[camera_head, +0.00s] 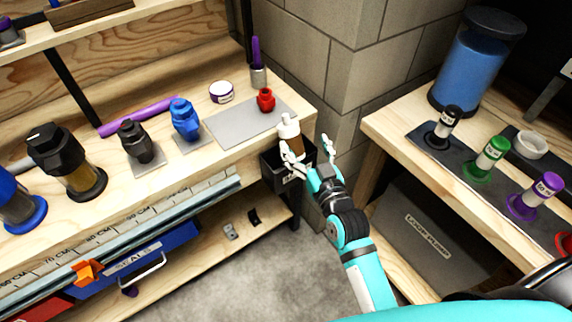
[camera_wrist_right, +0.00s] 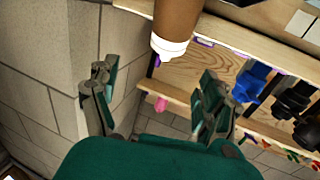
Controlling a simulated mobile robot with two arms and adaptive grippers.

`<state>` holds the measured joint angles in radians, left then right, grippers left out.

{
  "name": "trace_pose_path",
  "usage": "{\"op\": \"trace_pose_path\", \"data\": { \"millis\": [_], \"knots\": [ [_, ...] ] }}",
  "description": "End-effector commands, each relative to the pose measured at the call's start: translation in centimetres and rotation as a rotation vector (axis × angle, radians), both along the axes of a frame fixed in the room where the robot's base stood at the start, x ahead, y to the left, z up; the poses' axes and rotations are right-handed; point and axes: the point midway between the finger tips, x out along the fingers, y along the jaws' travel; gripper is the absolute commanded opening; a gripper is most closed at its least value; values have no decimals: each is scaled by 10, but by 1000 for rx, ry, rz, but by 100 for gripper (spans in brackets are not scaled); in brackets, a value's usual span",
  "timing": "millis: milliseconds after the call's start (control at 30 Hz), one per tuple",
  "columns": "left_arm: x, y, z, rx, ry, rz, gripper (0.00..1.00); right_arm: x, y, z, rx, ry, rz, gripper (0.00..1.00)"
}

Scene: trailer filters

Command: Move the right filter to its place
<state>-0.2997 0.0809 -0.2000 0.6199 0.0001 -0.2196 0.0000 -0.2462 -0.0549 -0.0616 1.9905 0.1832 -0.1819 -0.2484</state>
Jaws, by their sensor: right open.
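A brown filter-like cylinder with a white top (camera_head: 289,130) shows at the right end of the workbench, above a black bin (camera_head: 278,168). I cannot tell whether it rests on the bench edge or in the bin. In the right wrist view a brown cylinder with a white rim (camera_wrist_right: 176,25) shows at the top, beyond the fingertips. My right gripper (camera_head: 308,150) is open, with its fingers apart beside the cylinder and bin; it also shows in the wrist view (camera_wrist_right: 155,80), with nothing between its fingertips. My left gripper is not in view.
A grey plate (camera_head: 228,127) on the bench carries a small red fitting (camera_head: 265,100). Blue (camera_head: 185,120) and black (camera_head: 136,142) fittings stand left of it. A block wall (camera_head: 335,60) separates the right bench, which holds a blue canister (camera_head: 465,65) and green (camera_head: 486,158) and purple (camera_head: 534,196) items.

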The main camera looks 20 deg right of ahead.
Motion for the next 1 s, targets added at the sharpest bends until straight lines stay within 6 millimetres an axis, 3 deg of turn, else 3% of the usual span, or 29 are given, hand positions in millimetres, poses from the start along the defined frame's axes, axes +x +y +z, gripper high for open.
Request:
{"op": "trace_pose_path", "data": {
  "millis": [100,300,833,933,1000],
  "knots": [
    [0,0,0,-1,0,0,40,-24,-2,-1,0,3,0,80],
    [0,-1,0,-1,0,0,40,-47,-4,0,-1,1,0,80],
    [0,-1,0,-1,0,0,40,-51,-4,-1,0,3,1,80],
    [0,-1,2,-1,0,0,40,-50,-2,-17,-2,37,6,80],
    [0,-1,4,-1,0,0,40,-50,2,-45,-7,96,16,80]
  ]
}}
